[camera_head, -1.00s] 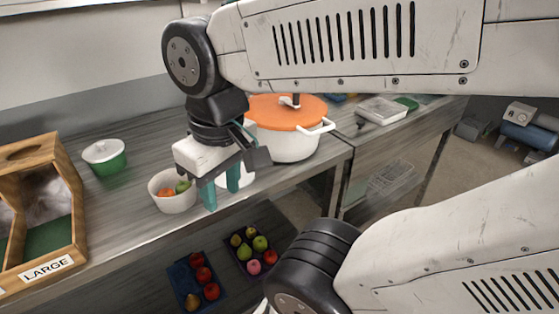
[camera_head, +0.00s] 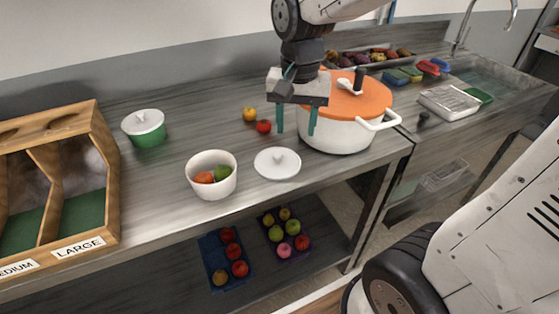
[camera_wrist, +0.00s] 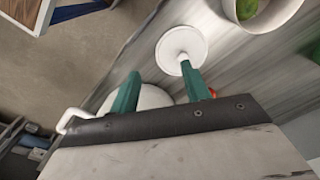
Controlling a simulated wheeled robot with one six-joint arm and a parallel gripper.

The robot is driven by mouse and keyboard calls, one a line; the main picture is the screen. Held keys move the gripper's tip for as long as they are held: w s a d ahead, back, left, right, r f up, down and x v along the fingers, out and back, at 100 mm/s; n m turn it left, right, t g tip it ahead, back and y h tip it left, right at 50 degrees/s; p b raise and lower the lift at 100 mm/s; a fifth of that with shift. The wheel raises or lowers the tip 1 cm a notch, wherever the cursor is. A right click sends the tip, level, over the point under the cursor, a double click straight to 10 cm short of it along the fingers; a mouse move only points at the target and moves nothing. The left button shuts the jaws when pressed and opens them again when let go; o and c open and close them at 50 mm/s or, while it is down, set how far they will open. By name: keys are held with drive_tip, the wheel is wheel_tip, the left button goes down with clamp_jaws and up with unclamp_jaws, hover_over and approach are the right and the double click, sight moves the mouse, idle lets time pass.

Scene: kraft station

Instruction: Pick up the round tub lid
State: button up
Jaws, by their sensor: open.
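The round tub lid (camera_head: 278,165) is white with a small knob. It lies flat on the counter beside the open white tub (camera_head: 198,191), which holds orange and green pieces. In the wrist view the lid (camera_wrist: 172,52) lies just beyond my fingertips, with its knob close to one finger, and part of the tub (camera_wrist: 232,14) shows. My gripper (camera_head: 296,132) has two teal fingers, spread apart with nothing between them. It hangs above the counter behind and right of the lid, in front of the orange-lidded pot. The fingers also show in the wrist view (camera_wrist: 160,72).
The white pot (camera_head: 335,134) with an orange lid (camera_head: 365,100) stands right of the lid. A green lidded tub (camera_head: 147,137) and a wooden bin (camera_head: 110,175) stand left. The counter's front edge is near the lid.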

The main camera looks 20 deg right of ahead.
drive_tip(key=m, duration=0.2)
hover_over(278, 155)
drive_tip(key=f, duration=0.3)
drive_tip(key=shift+s+d+f, duration=0.2)
drive_tip(key=shift+s+f, duration=0.05)
drive_tip(key=shift+f, duration=0.15)
drive_tip(key=shift+w+f+m, duration=0.25)
drive_tip(key=shift+f+m, duration=0.05)
drive_tip(key=f, duration=0.7)
drive_tip(key=shift+w+a+f, duration=0.1)
drive_tip(key=shift+a+f, duration=0.15)
drive_tip(key=shift+f, duration=0.05)
clamp_jaws()
